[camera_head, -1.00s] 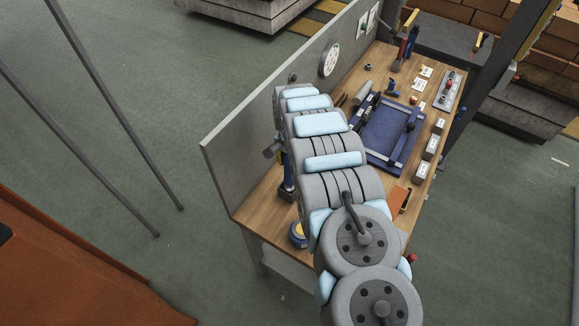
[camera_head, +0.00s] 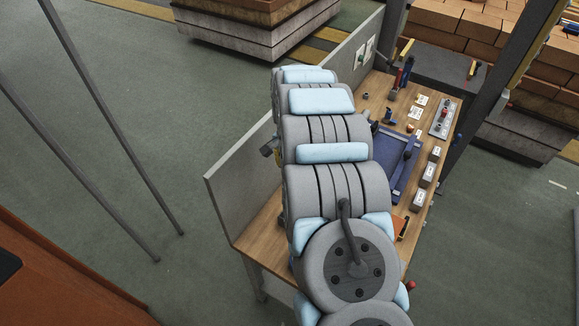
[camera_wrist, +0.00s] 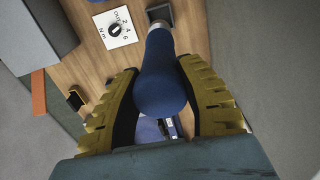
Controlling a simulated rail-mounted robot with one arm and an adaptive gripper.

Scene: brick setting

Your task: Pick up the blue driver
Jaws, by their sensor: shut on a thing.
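The blue driver (camera_wrist: 161,75) is between the two yellow ribbed fingers of my gripper (camera_wrist: 160,78) in the wrist view. Its thick rounded blue handle points toward the camera, and a grey collar shows at its far end. Beyond the collar is a small dark square holder (camera_wrist: 160,13); I cannot tell whether the driver is still in it. My gripper is shut on the handle. In the head view my arm hides the gripper and the driver.
A white dial card marked Nm (camera_wrist: 117,28) lies near the driver. The wooden bench (camera_head: 262,228) has a grey back panel (camera_head: 240,165) along its left side. A blue tray (camera_head: 408,165), grey boxes (camera_head: 428,174) and a grey plate (camera_head: 442,118) stand on its right side.

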